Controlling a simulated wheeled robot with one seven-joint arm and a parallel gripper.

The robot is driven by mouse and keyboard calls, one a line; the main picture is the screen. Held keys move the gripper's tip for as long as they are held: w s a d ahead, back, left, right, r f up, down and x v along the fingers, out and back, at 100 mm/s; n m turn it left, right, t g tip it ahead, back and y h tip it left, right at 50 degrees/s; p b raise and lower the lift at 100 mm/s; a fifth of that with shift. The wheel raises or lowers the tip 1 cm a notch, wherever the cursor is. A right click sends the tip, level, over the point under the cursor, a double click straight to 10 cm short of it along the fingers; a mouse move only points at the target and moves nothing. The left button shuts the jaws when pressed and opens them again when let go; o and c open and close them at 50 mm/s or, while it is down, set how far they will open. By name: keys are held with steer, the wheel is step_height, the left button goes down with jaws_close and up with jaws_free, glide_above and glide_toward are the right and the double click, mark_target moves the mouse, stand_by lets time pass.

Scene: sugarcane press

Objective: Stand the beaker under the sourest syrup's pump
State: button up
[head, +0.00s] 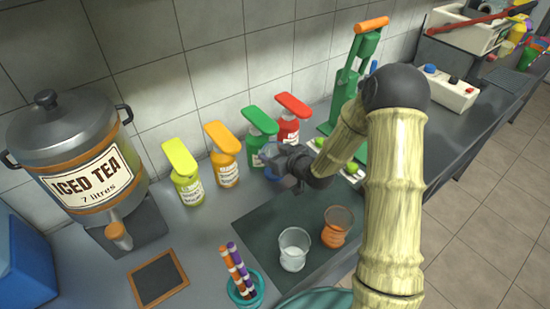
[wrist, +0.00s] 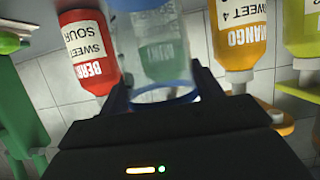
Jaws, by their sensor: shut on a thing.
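My gripper (head: 284,163) is shut on a clear beaker (wrist: 150,60) with blue edging. In the head view the beaker (head: 268,153) is partly hidden by my gripper, close in front of the green syrup bottle (head: 259,126). Four pump bottles stand along the wall: yellow-green (head: 188,189), orange (head: 226,170), green and red (head: 289,130). In the wrist view, which looks upside down, the red berry bottle (wrist: 88,50) shows "SWEET" and "SOUR", its numbers unclear. The orange mango bottle (wrist: 240,38) reads "SWEET 4". The green bottle's label is blurred behind the beaker.
A clear cup (head: 293,256) and an orange cup (head: 337,232) stand on the dark mat (head: 250,222). An iced tea urn (head: 75,160) is at left. A green press (head: 345,92) stands right of the bottles. A teal holder (head: 243,291) with striped sticks is in front.

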steer(key=shift+f, duration=1.35)
steer(key=shift+f, duration=0.2)
steer(key=o, duration=1.4)
steer(key=shift+r, duration=0.1)
steer(key=shift+r, duration=0.2)
steer(key=b+v, duration=0.1)
steer(key=v, duration=0.6)
steer(key=shift+s+d, duration=0.1)
steer(key=shift+s, duration=0.1)
